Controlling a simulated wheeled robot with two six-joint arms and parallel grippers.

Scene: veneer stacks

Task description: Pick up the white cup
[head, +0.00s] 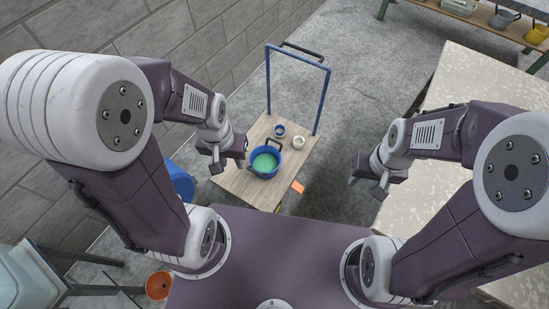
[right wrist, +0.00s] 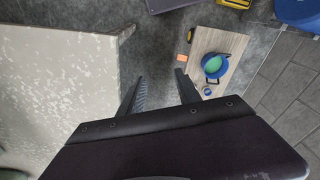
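The white cup (head: 298,142) stands on a wooden-topped cart (head: 240,187), just right of a small blue cup (head: 279,130) and behind a blue pot (head: 257,172) with green contents. My left gripper (head: 229,164) is open and empty over the cart's left edge, left of the pot and apart from the white cup. My right gripper (head: 369,184) is open and empty, right of the cart. The right wrist view shows its fingers (right wrist: 160,92) spread, with the cart (right wrist: 232,45) beyond them; I cannot make out the white cup there.
A blue push frame (head: 323,98) rises from the cart's far end. A pale speckled table (head: 475,85) stands right. An orange piece (head: 297,187) is at the cart's near right corner. A blue container (head: 179,181) stands left. Grey floor lies open between cart and table.

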